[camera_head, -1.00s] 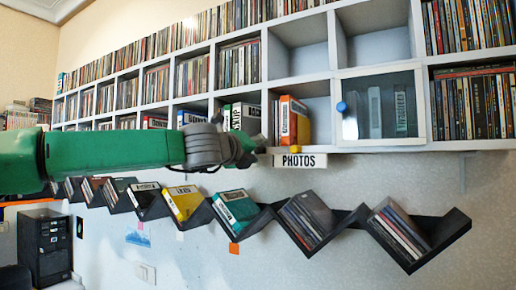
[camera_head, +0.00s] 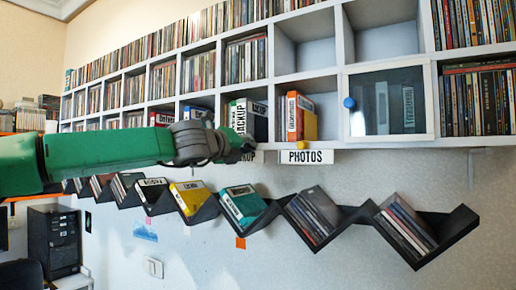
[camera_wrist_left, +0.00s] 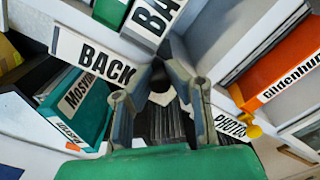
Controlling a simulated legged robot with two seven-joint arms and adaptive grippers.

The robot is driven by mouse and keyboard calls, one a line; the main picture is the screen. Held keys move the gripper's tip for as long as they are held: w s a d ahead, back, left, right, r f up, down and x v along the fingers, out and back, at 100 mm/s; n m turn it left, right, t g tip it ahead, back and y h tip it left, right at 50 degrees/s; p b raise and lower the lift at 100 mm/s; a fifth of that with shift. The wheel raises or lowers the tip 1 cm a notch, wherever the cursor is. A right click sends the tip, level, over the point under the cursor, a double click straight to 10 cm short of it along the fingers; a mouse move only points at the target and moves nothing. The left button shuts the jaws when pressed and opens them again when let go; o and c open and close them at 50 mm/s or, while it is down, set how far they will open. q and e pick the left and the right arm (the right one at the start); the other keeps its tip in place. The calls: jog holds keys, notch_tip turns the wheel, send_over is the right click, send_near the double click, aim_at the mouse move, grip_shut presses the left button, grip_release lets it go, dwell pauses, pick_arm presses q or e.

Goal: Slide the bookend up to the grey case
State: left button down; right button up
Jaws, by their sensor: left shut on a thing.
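My left gripper (camera_head: 248,146) is at the front edge of the BACKUP compartment, left of the PHOTOS label. In the left wrist view its fingers (camera_wrist_left: 162,78) are closed together on something small, mostly hidden between them. I take it to be part of the bookend, whose body I cannot make out clearly. A case with a white BACKUP spine (camera_head: 237,116) and a dark side stands in that compartment, just above the gripper. Its spine also shows in the left wrist view (camera_wrist_left: 153,16). I cannot tell whether the bookend touches a case. My right gripper is out of view.
A glass door with a blue knob (camera_head: 349,103) is further right. A zigzag shelf (camera_head: 340,225) with tilted cases runs underneath.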

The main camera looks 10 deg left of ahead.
pick_arm(q)
jog(key=shift+w+a+f, duration=0.1)
jog(key=shift+a+f, duration=0.05)
jog(key=shift+a, duration=0.05)
jog(key=c, duration=1.5)
grip_release()
jog(key=shift+o, duration=0.2)
jog(key=shift+d, duration=0.1)
jog(key=shift+s, duration=0.3)
jog(key=v, duration=1.1)
jog(key=shift+a, duration=0.2)
